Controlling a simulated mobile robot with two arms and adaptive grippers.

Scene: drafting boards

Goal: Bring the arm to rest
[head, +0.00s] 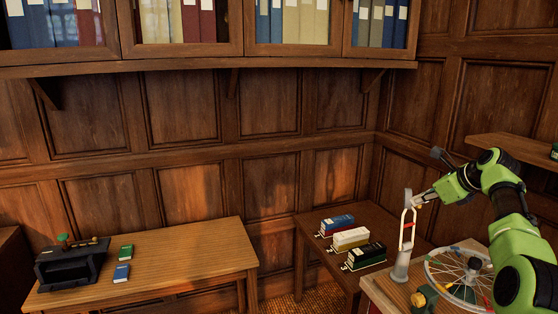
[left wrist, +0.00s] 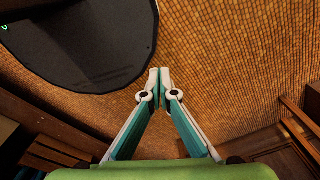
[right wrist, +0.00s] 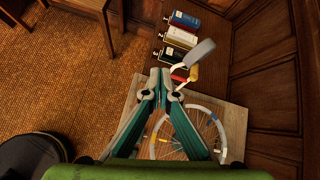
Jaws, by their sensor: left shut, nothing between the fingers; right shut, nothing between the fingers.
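My right arm (head: 510,205) reaches in from the right in the head view. Its gripper (head: 417,200) is above the small wooden table, beside the top of an upright grey stand-like thing with white and red parts (head: 402,262). In the right wrist view the right fingertips (right wrist: 160,78) meet and hold nothing. I cannot tell whether they touch the upright thing. My left gripper (left wrist: 160,75) shows only in the left wrist view. Its fingers are shut and empty, pointing at the woven floor.
A spoked wheel (head: 440,270) is on the wooden table below my right arm. Blue, white and black binders (head: 350,237) lie on the dark table behind. The left table (head: 190,262) holds a black device (head: 72,265) and two small boxes. A shelf (head: 515,148) juts out at right.

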